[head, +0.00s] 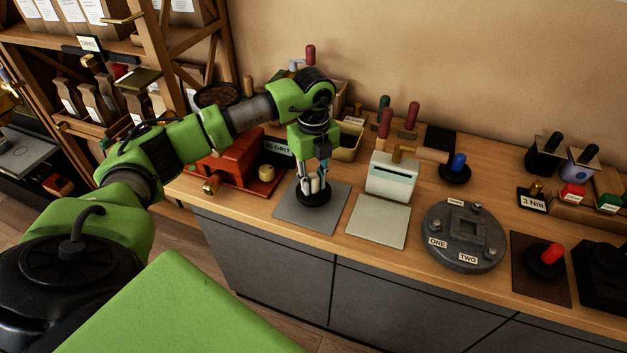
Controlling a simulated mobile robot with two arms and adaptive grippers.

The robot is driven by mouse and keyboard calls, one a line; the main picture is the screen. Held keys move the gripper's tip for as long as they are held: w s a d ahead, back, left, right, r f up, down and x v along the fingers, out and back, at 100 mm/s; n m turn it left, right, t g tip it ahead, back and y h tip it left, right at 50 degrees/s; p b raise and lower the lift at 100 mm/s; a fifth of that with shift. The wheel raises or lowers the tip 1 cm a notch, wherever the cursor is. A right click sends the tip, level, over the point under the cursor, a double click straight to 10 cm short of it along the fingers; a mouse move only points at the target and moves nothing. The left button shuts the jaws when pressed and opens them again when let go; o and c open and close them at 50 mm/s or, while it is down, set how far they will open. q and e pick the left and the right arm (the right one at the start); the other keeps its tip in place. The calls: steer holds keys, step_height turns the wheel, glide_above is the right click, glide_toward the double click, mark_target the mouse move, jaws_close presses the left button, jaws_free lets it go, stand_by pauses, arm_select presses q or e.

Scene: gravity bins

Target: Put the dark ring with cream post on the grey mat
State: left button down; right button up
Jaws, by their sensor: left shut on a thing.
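My left gripper (314,185) points down over the grey mat (291,222) on the wooden counter. It is shut on the post of the dark ring with cream post (314,198). The dark ring sits low over the mat's upper right part, and I cannot tell whether it touches the mat. The post is mostly hidden between the fingers. My right gripper is not in view.
A pale mat (378,222) lies just right of the grey mat, with a white box (391,178) behind it. A red machine (232,160) stands to the left. A round grey plate (463,238), a dark ring with blue post (456,171) and a brown mat (533,283) are further right.

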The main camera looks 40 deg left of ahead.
arm_select(q)
steer(key=shift+f+b, duration=0.35)
steer(key=shift+f, duration=0.05)
steer(key=c, duration=1.7)
jaws_free()
steer(key=shift+c, duration=1.4)
steer(key=o, duration=0.5)
step_height(320, 180, up, 12)
